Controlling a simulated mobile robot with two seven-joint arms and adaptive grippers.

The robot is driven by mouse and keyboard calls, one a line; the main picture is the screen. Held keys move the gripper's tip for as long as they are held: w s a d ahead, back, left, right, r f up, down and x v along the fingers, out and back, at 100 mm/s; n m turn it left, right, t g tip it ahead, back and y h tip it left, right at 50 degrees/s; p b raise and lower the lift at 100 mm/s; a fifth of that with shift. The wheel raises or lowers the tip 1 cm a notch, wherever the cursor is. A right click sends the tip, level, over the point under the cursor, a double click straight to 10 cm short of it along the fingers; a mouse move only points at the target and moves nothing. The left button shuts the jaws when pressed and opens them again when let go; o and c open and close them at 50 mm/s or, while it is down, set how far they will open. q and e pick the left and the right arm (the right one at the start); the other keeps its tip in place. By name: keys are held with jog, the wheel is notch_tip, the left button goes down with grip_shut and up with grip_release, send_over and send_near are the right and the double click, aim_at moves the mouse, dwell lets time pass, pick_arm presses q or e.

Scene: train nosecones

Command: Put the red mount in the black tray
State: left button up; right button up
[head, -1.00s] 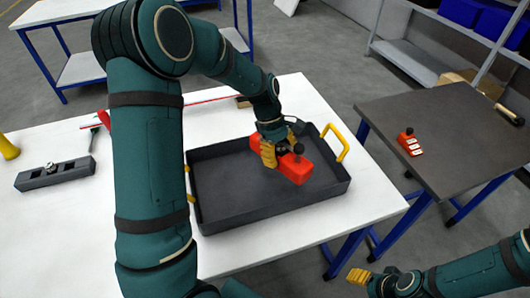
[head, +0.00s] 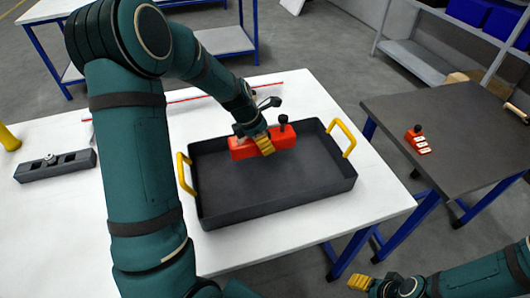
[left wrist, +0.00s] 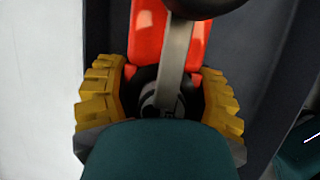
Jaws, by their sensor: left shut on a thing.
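The red mount (head: 283,138) is a long red block with a black knob on top. My left gripper (head: 257,144) is shut on it, with yellow fingers on either side. The mount is over the back part of the black tray (head: 275,196); I cannot tell whether it touches the floor of the tray. In the left wrist view the red mount (left wrist: 146,32) lies between the yellow fingers of the left gripper (left wrist: 160,88), partly covered by a grey bar. My right gripper (head: 375,284) is at the bottom right, away from the tray; its jaw opening is unclear.
The tray has yellow handles (head: 342,138) and stands on a white table (head: 250,252). A grey block (head: 57,166) and a yellow object (head: 9,139) are at the left. A dark table (head: 455,130) at the right holds a small red piece (head: 416,138).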

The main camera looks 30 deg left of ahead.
aim_at(249, 139)
pick_arm(q)
jog(key=shift+f+b, duration=0.6)
jog(key=shift+f, duration=1.7)
jog(key=shift+r, duration=0.1)
jog(key=o, duration=1.1)
jog(key=shift+f, duration=0.2)
jog(key=shift+r, duration=0.25)
jog(key=p+v, duration=0.3)
jog(key=v, duration=0.9)
